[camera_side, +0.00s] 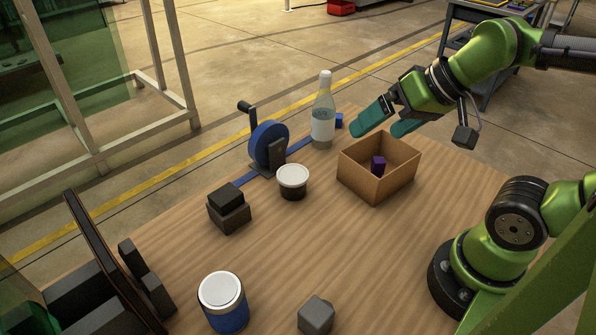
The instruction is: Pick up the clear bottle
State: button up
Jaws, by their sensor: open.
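The clear bottle (323,115) stands upright near the far edge of the wooden table, with a white label around its body and a light cap. My gripper (380,128) is open, with two teal fingers, and is empty. In the picture it is to the right of the bottle, above and behind the cardboard box.
An open cardboard box (376,185) holding a small purple cube (378,163) stands close to the bottle. A blue wheel device (268,146), a white-lidded jar (293,181), a dark block (229,212), a blue can (222,301) and a grey block (315,316) occupy the table (345,247).

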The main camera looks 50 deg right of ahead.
jog(key=shift+c, duration=0.3)
jog(key=c, duration=0.6)
jog(key=shift+c, duration=0.2)
jog(key=n+h, duration=0.2)
jog(key=n, duration=0.2)
send_near(328, 73)
jog(key=shift+g, duration=0.3)
jog(key=x, duration=0.4)
jog(key=w+x, duration=0.1)
jog(key=x, duration=0.1)
jog(key=shift+d+r, duration=0.15)
jog(key=shift+r, duration=0.1)
jog(key=shift+s+x, duration=0.2)
jog(key=shift+x, duration=2.3)
